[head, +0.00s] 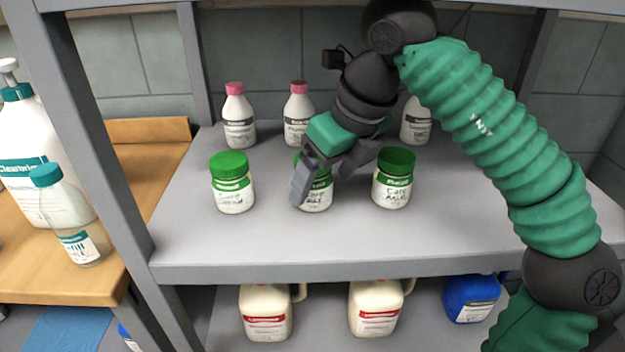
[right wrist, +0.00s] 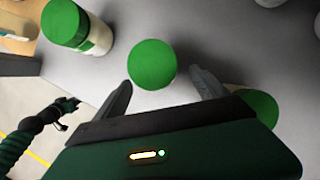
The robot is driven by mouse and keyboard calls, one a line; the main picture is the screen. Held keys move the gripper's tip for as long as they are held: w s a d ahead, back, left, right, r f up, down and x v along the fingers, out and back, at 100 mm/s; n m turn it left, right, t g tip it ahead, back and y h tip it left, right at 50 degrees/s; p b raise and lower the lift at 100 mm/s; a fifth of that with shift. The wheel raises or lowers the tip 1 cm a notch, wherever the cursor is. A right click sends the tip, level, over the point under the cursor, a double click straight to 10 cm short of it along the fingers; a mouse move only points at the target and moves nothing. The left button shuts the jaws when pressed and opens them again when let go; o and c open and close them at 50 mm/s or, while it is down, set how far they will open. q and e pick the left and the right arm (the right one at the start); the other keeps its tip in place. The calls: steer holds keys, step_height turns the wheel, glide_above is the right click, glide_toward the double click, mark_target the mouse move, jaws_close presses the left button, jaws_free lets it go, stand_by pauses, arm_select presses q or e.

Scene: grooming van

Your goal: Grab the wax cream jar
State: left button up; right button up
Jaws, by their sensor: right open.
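Three white jars with green lids stand in a row on the grey shelf: a left jar (head: 232,182), a middle jar (head: 318,192) and a right jar (head: 393,178). Their small labels are hard to read, so I cannot tell surely which is the wax cream. My right gripper (head: 328,178) is open at the middle jar and partly hides it. In the right wrist view, the middle jar's lid (right wrist: 152,64) shows between and slightly beyond the open fingertips (right wrist: 160,82). My left gripper (right wrist: 66,106) shows small and dark in that view; its jaws are unclear.
White bottles with pink caps (head: 239,118) stand behind the jars. The shelf (head: 270,246) is clear in front. Grey posts (head: 95,140) frame it. Jugs (head: 265,310) stand on the shelf below. A wooden counter (head: 150,165) with bottles (head: 70,215) is at left.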

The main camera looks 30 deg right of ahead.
steer(key=w, duration=0.3)
steer(key=shift+w+d, duration=0.1)
steer(key=shift+w, duration=0.15)
steer(key=shift+b+x, duration=0.35)
steer(key=shift+x, duration=0.4)
steer(key=shift+s+a+r, duration=0.1)
steer(key=shift+a+r, duration=0.1)
steer(key=shift+a, duration=0.4)
steer(key=shift+c, duration=0.2)
steer(key=shift+d+f, duration=0.1)
steer(key=shift+d, duration=0.25)
steer(key=c, duration=0.7)
steer(key=shift+a, duration=0.15)
steer(key=c, duration=0.9)
